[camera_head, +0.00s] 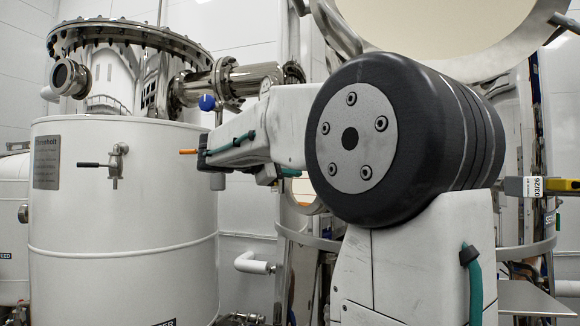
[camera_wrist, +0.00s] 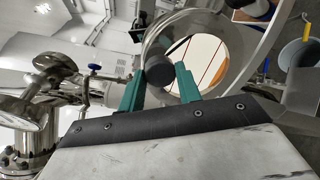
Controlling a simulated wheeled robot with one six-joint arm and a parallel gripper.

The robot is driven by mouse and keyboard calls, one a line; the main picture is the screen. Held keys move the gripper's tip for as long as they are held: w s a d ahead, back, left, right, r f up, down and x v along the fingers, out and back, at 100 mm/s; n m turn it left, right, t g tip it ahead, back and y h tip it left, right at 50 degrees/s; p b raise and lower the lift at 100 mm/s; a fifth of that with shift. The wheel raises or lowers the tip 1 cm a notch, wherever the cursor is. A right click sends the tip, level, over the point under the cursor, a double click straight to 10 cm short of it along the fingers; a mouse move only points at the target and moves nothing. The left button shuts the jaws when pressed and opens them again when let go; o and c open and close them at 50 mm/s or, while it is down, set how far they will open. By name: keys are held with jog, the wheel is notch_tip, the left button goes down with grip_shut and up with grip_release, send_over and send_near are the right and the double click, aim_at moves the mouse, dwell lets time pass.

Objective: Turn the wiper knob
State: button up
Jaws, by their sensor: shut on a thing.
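The wiper knob (camera_wrist: 159,71) is a short dark cylinder in front of a round sight glass (camera_wrist: 205,62) with a broad metal rim. My gripper (camera_wrist: 160,76) has its two teal fingers on either side of the knob and is shut on it. The knob's far side and mount are hidden. In the head view my white and black arm fills the centre and right. The gripper's fingertips and the knob cannot be made out there.
A large white tank (camera_head: 125,215) stands left, with a small black-handled valve (camera_head: 115,165). A blue-knobbed valve (camera_head: 207,102) sits on steel piping behind my arm. A large round flange (camera_head: 490,55) is at upper right. A yellow-handled valve (camera_wrist: 305,28) is at the wrist view's right.

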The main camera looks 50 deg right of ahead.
jog(key=shift+f, duration=0.1)
jog(key=o, duration=1)
jog(key=w+a, duration=0.1)
jog(key=a, duration=0.6)
jog(key=shift+w+a+r, duration=0.15)
jog(key=shift+a+r, duration=0.25)
